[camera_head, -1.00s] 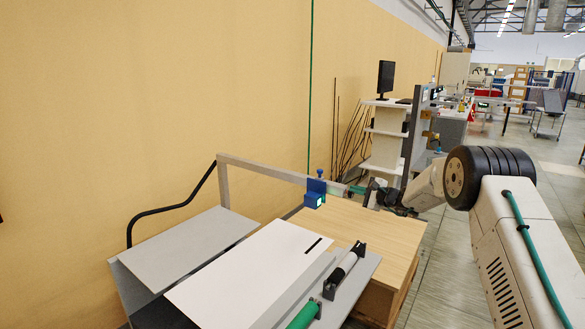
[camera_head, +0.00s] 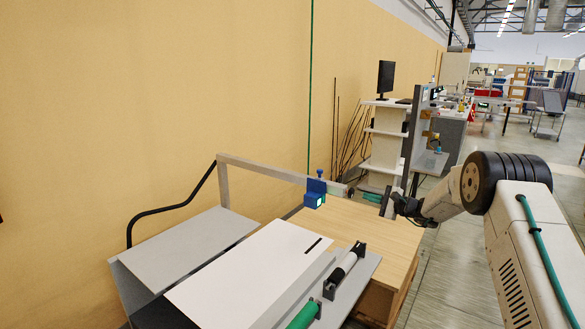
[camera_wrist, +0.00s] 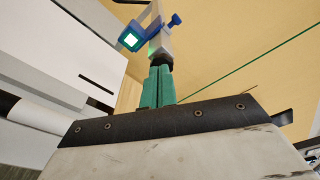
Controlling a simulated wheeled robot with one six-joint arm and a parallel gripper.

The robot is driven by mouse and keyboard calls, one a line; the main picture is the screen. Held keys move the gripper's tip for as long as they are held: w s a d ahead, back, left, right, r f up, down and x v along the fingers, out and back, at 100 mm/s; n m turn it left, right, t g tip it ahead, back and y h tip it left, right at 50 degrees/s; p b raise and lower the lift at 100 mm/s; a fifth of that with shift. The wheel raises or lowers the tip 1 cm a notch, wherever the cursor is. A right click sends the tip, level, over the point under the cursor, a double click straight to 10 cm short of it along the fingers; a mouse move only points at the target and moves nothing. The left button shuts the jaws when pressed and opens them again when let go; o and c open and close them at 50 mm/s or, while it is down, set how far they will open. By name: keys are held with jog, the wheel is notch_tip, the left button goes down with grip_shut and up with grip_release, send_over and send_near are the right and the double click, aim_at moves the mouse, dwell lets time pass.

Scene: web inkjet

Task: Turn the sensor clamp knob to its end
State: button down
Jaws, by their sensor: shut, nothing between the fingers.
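A blue sensor clamp (camera_head: 315,200) with a small lit screen sits on a grey bar; it also shows in the wrist view (camera_wrist: 133,36). A small blue knob (camera_wrist: 174,20) sticks out of the clamp, and a blue knob-like part (camera_head: 319,173) stands above it in the head view. A dark round piece (camera_head: 350,191) is at the bar's right end; I cannot tell which knob the task names. My gripper (camera_head: 364,196) is shut and empty, just right of the bar's end with a small gap. Its green fingers (camera_wrist: 160,74) are together and overlap the dark piece in the wrist view.
The grey bar (camera_head: 262,171) runs above a light wooden top (camera_head: 365,226). A white panel (camera_head: 245,275) and rollers (camera_head: 345,264) lie in front. A shelf unit with a monitor (camera_head: 386,77) stands behind. Open floor is at the right.

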aim_at(349, 193)
jog(key=w+a+f+n+g+y, duration=0.1)
jog(key=w+a, duration=0.2)
jog(key=a, duration=0.2)
jog(key=shift+w+a+f+y, duration=0.15)
jog(key=shift+a+f+y, duration=0.05)
jog(key=shift+f+y, duration=0.15)
dwell(0.4)
jog(key=shift+w+d, duration=0.1)
jog(key=shift+w, duration=0.05)
jog(key=shift+r, duration=0.3)
dwell(0.5)
jog(key=shift+w+d+r, duration=0.15)
jog(key=shift+r, duration=0.2)
jog(key=shift+w+d+r, duration=0.1)
jog(key=shift+w+r, duration=0.1)
jog(key=shift+r, duration=0.05)
jog(key=shift+w+d+r, duration=0.1)
jog(key=shift+w+r, duration=0.05)
jog(key=shift+r, duration=0.05)
